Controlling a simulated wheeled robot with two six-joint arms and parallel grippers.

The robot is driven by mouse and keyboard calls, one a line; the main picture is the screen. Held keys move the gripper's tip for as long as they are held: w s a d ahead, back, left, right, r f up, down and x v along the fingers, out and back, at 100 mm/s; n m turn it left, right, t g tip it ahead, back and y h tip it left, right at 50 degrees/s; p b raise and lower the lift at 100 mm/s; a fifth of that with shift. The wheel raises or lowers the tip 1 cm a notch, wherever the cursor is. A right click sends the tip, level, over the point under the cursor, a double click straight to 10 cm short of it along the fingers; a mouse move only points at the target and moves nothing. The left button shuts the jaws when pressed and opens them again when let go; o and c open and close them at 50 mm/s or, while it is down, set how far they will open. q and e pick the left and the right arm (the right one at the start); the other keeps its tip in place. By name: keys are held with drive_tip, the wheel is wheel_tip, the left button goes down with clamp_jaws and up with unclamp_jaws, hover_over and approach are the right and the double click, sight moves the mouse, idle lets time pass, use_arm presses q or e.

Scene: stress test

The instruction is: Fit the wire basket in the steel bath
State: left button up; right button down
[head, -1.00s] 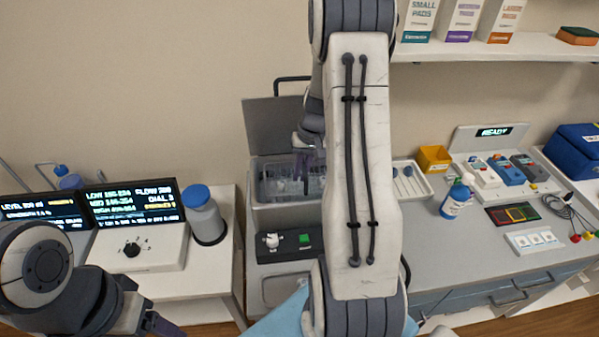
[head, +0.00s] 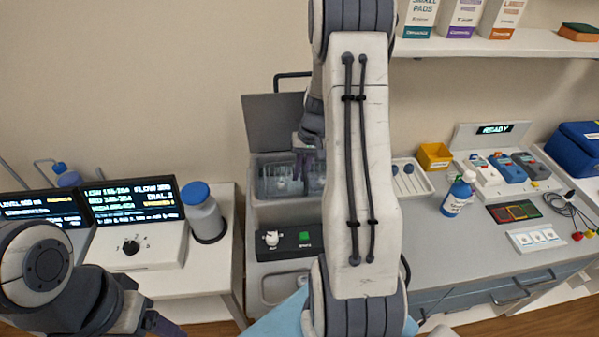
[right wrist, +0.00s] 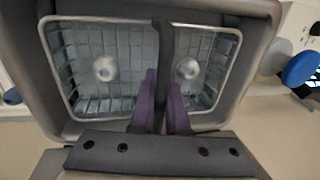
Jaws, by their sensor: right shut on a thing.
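The steel bath (head: 258,214) stands in the middle of the head view with its lid (head: 272,118) raised behind it. The wire basket (head: 270,187) shows inside the bath opening. In the right wrist view the basket (right wrist: 84,112) lies within the bath's grey rim (right wrist: 250,62), with two rounded pale things in it. I cannot tell whether it rests on the bottom. My right gripper (right wrist: 162,103) is shut on the basket's dark handle (right wrist: 166,50), above the basket. My left gripper (head: 166,326) is at the lower left, away from the bath; its jaws are unclear.
A control panel with a white knob (head: 272,239) and green button (head: 304,236) fronts the bath. A blue-capped jar (head: 204,218) and a display unit (head: 134,212) stand left. A shelf (head: 490,47) hangs above.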

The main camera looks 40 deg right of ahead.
drive_tip(key=shift+f+b, duration=0.45)
drive_tip(key=shift+f, duration=0.15)
idle(0.6)
idle(0.3)
drive_tip(key=c, duration=1.2)
unclamp_jaws()
drive_tip(key=shift+r, duration=0.1)
drive_tip(key=shift+r+p, duration=1.65)
drive_tip(key=shift+r, duration=0.3)
drive_tip(key=o, duration=0.6)
drive_tip(key=shift+c, duration=0.2)
drive_tip(key=shift+r, duration=0.1)
